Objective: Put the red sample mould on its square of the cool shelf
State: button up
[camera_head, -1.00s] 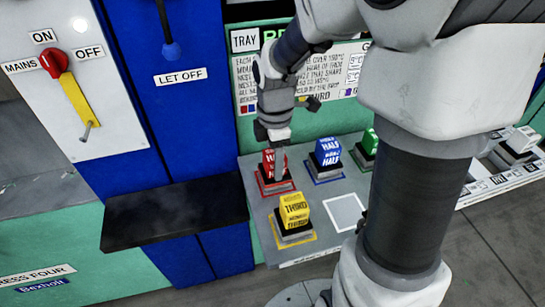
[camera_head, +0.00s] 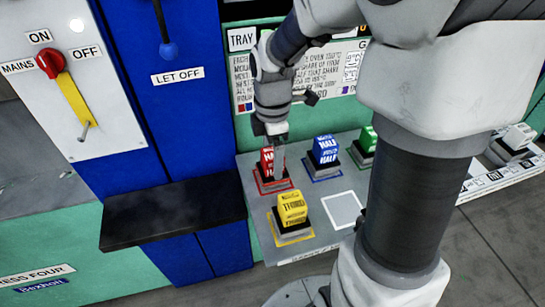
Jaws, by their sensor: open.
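The red sample mould (camera_head: 267,163) stands on the grey shelf (camera_head: 265,210), within a red outlined square at the left. My gripper (camera_head: 277,150) is directly over and around its top, with its fingers partly hiding it. The gripper is open. I cannot tell whether the fingers touch the mould. Part of the red square (camera_head: 272,188) shows around the mould's dark base.
A blue mould (camera_head: 324,150) and a green mould (camera_head: 368,139) stand to the right. A yellow mould (camera_head: 292,208) stands in front. A white outlined square (camera_head: 343,209) is empty. A dark ledge (camera_head: 170,212) juts out at the left.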

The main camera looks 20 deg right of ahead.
notch_tip(320, 180, up, 10)
jog(key=shift+r+p, duration=0.1)
jog(key=shift+p, duration=1.1)
jog(key=s+r+m+t, duration=0.2)
jog(key=s+r+m, duration=0.1)
jog(key=s+m, duration=0.4)
jog(key=s+r+m+t, duration=0.3)
jog(key=s+m, duration=0.4)
jog(key=m, duration=0.4)
jog(key=shift+r+t, duration=0.25)
jog(key=shift+t, duration=0.05)
